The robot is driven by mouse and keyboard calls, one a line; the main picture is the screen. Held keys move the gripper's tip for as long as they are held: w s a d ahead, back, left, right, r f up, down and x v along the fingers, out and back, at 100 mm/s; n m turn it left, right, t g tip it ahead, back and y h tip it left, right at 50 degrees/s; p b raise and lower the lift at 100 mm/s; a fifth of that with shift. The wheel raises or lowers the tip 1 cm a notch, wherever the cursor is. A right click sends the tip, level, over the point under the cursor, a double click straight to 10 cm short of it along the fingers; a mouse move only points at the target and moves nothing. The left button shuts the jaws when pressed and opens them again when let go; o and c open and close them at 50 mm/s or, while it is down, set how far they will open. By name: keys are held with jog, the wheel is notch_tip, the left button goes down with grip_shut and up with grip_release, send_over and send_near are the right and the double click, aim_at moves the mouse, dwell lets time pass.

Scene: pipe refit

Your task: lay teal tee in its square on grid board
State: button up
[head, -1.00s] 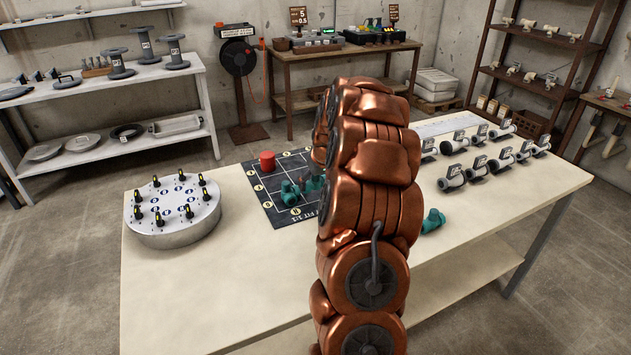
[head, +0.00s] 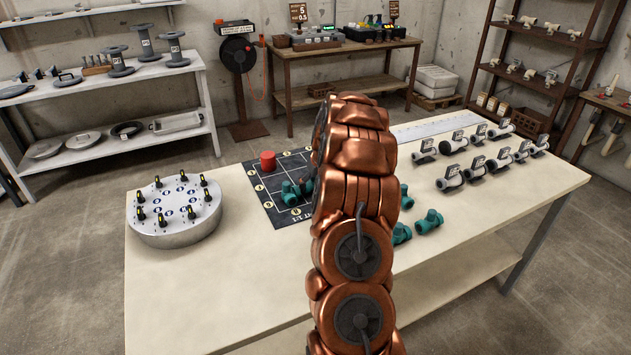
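The grid board (head: 268,207) is a dark mat with white lines and numbered yellow discs, lying on the table left of my arm. A teal tee (head: 290,194) is on the board, close to the left side of my arm. More teal fittings lie right of my arm: one (head: 429,221) in the open, one (head: 402,233) and another (head: 405,197) partly behind the arm. My copper arm hides the right part of the board and nearly all of my gripper. A small grey piece beside the tee (head: 306,187) may be a fingertip; its hold cannot be told.
A red cylinder (head: 268,160) stands on the board's far left part. A round grey fixture (head: 175,228) with black-and-yellow pegs stands at the table's left. Several tagged pipe fittings (head: 473,168) stand in rows at the right. The table's front left is clear.

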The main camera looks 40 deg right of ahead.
jog(key=shift+f, duration=0.1)
jog(key=shift+f, duration=0.25)
jog(key=o, duration=0.9)
jog(key=shift+r, duration=0.1)
